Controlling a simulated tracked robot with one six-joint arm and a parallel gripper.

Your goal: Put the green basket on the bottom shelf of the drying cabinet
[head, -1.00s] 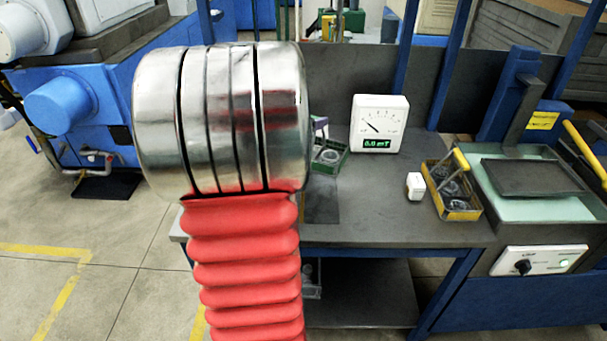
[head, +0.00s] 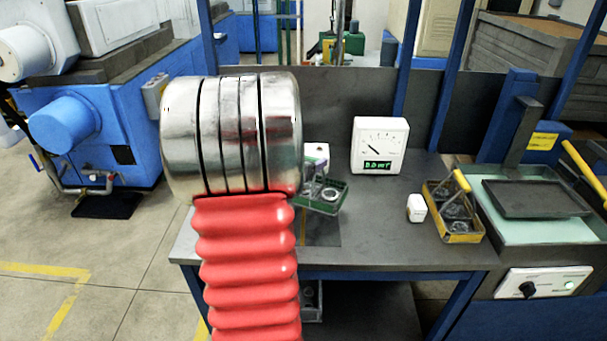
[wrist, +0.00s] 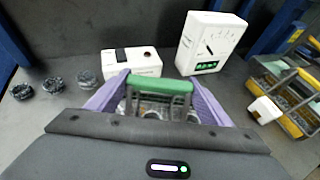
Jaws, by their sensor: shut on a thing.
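The green basket (head: 324,196) shows in the head view just right of my metal wrist, above the workbench, slightly tilted, with rings inside. In the wrist view its green handle (wrist: 158,84) lies between the two purple fingers of my gripper (wrist: 157,88), which is shut on it. The basket's lower part is mostly hidden in the wrist view. I cannot make out the drying cabinet for certain in either view.
A white gauge (head: 380,145) and a small white block (head: 416,208) stand on the workbench (head: 385,240). A yellow basket (head: 453,212) with rings sits at the right, beside a tank. Several dark rings (wrist: 52,85) lie on the bench in the wrist view.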

